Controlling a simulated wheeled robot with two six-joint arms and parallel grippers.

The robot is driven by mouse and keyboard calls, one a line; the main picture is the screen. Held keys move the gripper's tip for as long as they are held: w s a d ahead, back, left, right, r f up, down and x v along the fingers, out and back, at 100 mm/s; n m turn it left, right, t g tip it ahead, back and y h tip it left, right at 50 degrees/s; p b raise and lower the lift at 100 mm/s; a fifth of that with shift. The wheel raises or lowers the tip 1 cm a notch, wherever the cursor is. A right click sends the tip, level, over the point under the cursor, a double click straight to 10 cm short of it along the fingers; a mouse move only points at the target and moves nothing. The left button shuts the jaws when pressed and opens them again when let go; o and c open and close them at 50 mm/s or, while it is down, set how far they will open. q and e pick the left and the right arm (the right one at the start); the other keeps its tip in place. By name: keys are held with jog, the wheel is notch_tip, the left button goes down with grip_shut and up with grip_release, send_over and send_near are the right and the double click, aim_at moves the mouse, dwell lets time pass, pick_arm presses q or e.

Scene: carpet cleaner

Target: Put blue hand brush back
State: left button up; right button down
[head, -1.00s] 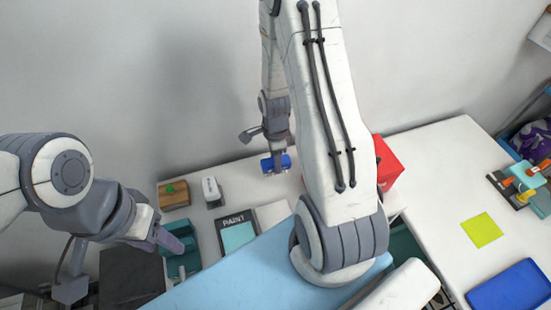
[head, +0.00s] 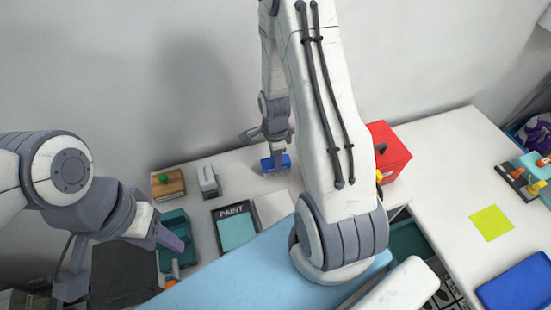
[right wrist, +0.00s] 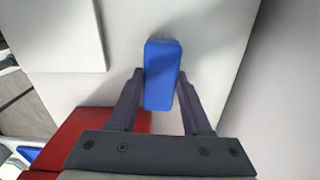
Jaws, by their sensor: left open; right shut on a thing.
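The blue hand brush (head: 270,164) is at the back of the white table, near the wall. It also shows as a blue block in the right wrist view (right wrist: 162,75). My right gripper (head: 277,157) is shut on it, with one finger on each side, as the right wrist view shows. I cannot tell whether the brush touches the table. My left gripper (head: 178,240) is open and empty, over the teal tray (head: 172,221) at the left.
A red box (head: 390,150) stands right of my right arm. A yellow note (head: 491,222) and a blue tray (head: 520,288) lie on the right.

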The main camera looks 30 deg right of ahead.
jog(key=shift+f, duration=0.25)
dwell(0.7)
jog(key=shift+c, duration=1.3)
grip_release()
jog(key=shift+r, duration=0.1)
notch_tip(320, 180, up, 10)
jog(key=b, duration=0.1)
jog(key=shift+r+b, duration=0.15)
jog(key=shift+b, duration=0.15)
jog(key=shift+s, duration=0.1)
